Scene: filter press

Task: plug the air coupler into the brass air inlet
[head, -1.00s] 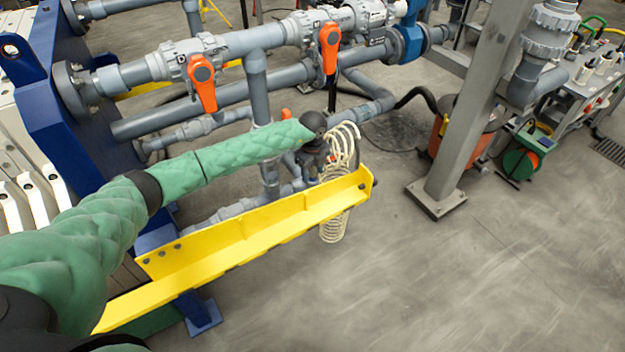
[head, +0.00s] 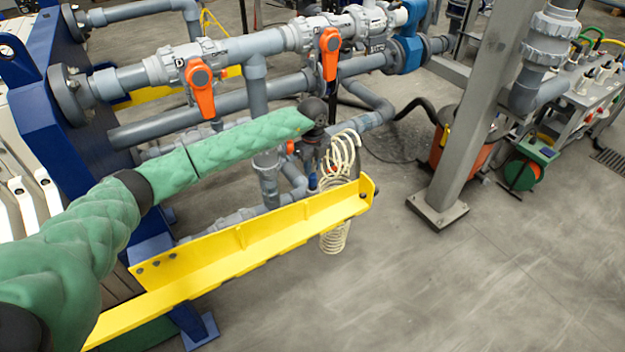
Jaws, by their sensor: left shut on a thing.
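My left gripper (head: 313,160) is at the end of my green-sleeved arm, above and behind the far end of the yellow beam. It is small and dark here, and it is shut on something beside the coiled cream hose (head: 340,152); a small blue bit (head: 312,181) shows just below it. I take the held thing to be the air coupler, but its shape is too small to make out. The hose hangs in loops right of the gripper and down past the beam. I cannot make out the brass air inlet. My right gripper is not in view.
The yellow beam (head: 255,240) runs in front of the gripper. Grey pipes with orange valve handles (head: 201,92) and (head: 330,54) stand behind my arm. A grey steel post (head: 470,120) stands to the right. The floor at the lower right is clear.

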